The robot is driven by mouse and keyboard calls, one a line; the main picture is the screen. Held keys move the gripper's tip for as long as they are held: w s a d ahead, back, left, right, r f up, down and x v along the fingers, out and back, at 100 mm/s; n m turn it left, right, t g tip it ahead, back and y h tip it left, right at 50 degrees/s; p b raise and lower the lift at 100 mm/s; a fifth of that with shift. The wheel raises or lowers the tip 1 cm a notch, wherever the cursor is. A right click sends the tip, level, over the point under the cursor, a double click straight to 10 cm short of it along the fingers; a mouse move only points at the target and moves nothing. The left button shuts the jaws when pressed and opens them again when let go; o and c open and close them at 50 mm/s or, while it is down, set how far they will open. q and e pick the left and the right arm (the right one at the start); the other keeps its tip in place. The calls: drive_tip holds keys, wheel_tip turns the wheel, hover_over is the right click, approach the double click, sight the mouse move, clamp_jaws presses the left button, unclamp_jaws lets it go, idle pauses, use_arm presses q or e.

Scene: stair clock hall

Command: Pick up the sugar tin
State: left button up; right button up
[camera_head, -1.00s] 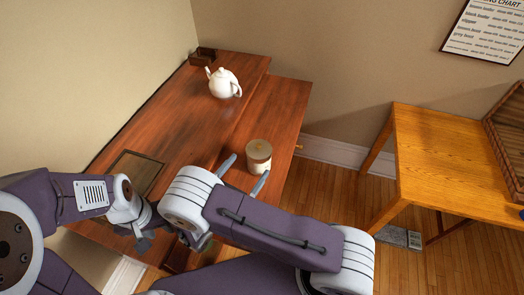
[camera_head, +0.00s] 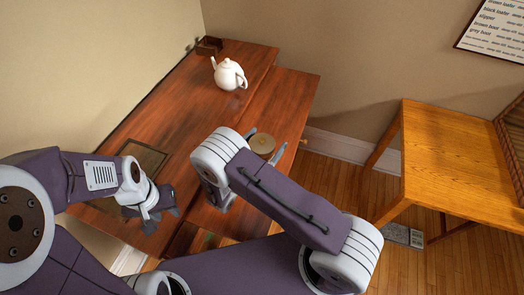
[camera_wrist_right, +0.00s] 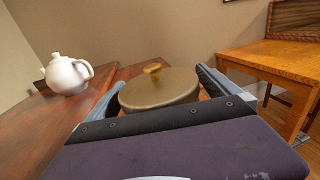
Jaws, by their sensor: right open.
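The sugar tin (camera_head: 262,144) is round with a tan lid and stands on the lower right part of the wooden desk. In the right wrist view its lid (camera_wrist_right: 160,88) with a small brass knob fills the middle. My right gripper (camera_head: 266,140) is open, with one finger on each side of the tin; whether they touch it I cannot tell. The tin's lower body is hidden behind my arm and gripper. My left gripper (camera_head: 152,215) is over the desk's near left part, away from the tin; its jaws are unclear.
A white teapot (camera_head: 229,74) stands farther back on the desk. A dark box (camera_head: 208,46) sits at the far corner, and a dark flat panel (camera_head: 148,158) lies at the left. A lighter wooden table (camera_head: 455,155) stands at the right, with floor between.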

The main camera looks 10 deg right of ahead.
drive_tip(key=shift+w+d, duration=0.3)
drive_tip(key=shift+s+a, duration=0.1)
drive_tip(key=c, duration=1.9)
drive_tip(key=shift+r, duration=0.1)
drive_tip(key=shift+c, duration=0.2)
wheel_tip(320, 180, up, 4)
drive_tip(key=shift+r+p, duration=0.25)
drive_tip(key=shift+p, duration=0.1)
drive_tip(key=s+d+r, duration=0.6)
drive_tip(key=s+d, duration=0.1)
drive_tip(key=d, duration=0.2)
drive_tip(key=shift+d+r+p, duration=0.15)
drive_tip(key=shift+r+p, duration=0.05)
drive_tip(key=shift+p, duration=0.15)
